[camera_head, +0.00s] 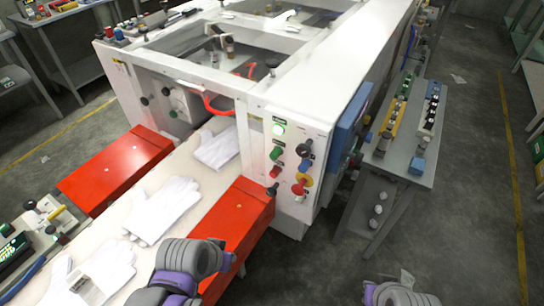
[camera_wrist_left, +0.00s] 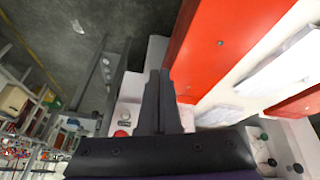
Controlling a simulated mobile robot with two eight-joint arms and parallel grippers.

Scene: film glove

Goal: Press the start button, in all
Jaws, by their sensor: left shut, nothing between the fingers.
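The control panel (camera_head: 290,165) is on the front right of the white machine. It carries a lit green indicator (camera_head: 278,130), a green button (camera_head: 276,153), a red button (camera_head: 275,169), a black knob (camera_head: 304,149) and a red and yellow button (camera_head: 299,187). The labels are too small to read, so I cannot tell which one is the start button. My left gripper (camera_head: 230,259) is below and left of the panel, over the red box, apart from the buttons. In the left wrist view its fingers (camera_wrist_left: 159,75) are together and empty. Only part of my right arm shows, at the bottom edge.
White gloves (camera_head: 165,207) lie along the pale conveyor belt (camera_head: 203,183) that runs into the machine. Red boxes (camera_head: 115,168) flank the belt. A grey side table (camera_head: 410,150) with small coloured parts stands to the right.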

